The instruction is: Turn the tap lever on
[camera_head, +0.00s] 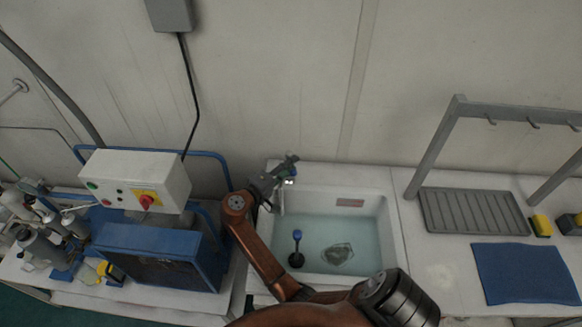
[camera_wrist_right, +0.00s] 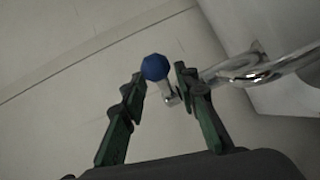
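The chrome tap (camera_head: 281,200) stands at the back left corner of the sink, and it also shows at the right of the right wrist view (camera_wrist_right: 262,68). Its lever ends in a blue knob (camera_wrist_right: 155,67). My right gripper (camera_head: 287,168) is over the tap and hides the lever in the head view. In the right wrist view its green fingers are apart, with the blue knob near the tips and between them. A gap shows between the knob and the right-hand finger; contact with the left-hand finger is unclear. My left gripper is out of view.
The white sink (camera_head: 388,232) holds water, a blue-topped plunger-like thing (camera_head: 297,250) and a greyish lump (camera_head: 338,253). A control box (camera_head: 135,177) and blue-framed unit (camera_head: 160,255) stand left. A drain tray (camera_head: 473,211), rack (camera_head: 436,145) and blue cloth (camera_head: 525,273) are right.

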